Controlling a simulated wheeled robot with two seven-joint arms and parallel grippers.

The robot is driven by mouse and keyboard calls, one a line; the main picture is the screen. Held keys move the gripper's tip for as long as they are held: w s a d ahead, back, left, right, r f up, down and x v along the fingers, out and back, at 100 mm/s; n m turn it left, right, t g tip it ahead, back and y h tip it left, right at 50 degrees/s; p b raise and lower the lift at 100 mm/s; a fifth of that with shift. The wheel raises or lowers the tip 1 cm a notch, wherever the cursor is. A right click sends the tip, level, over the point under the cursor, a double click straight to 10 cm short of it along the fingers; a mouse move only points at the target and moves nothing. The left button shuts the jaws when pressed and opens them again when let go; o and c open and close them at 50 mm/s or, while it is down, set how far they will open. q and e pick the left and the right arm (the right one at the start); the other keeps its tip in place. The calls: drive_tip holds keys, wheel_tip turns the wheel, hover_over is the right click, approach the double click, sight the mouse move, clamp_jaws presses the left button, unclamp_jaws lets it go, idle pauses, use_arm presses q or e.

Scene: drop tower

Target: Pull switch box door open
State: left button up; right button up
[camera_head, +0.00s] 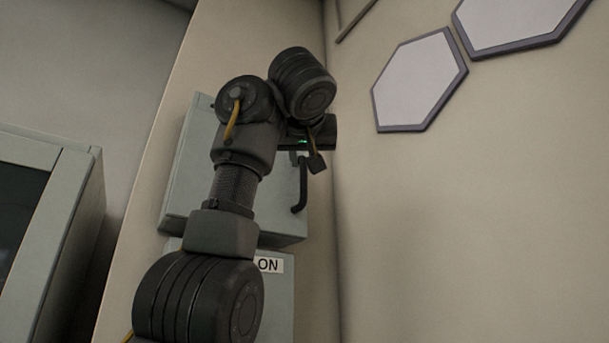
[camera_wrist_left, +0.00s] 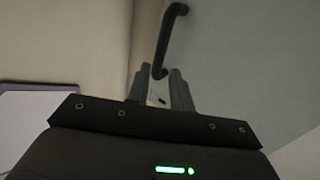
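The switch box (camera_head: 185,185) is a pale grey-green box on the beige wall, partly hidden behind my left arm. Its door carries a black bar handle (camera_head: 302,188) near the right edge. In the left wrist view the handle (camera_wrist_left: 165,38) runs up from the fingertips against the grey door (camera_wrist_left: 235,60). My left gripper (camera_head: 301,158) is at the handle's upper end in the head view. In the left wrist view its two fingers (camera_wrist_left: 159,78) stand apart, with the near end of the handle between or just beyond their tips. Contact cannot be told. My right gripper is out of view.
A second grey-green box (camera_head: 280,310) with an "ON" label sits just below. A grey cabinet (camera_head: 75,220) with a dark panel stands at left.

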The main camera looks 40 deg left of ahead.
sight(304, 175)
use_arm(q)
drive_tip(key=p+x, duration=0.4)
drive_tip(key=x, duration=0.5)
drive_tip(key=shift+s, duration=0.1)
drive_tip(key=shift+a, duration=0.1)
drive_tip(key=shift+c, duration=0.2)
clamp_jaws()
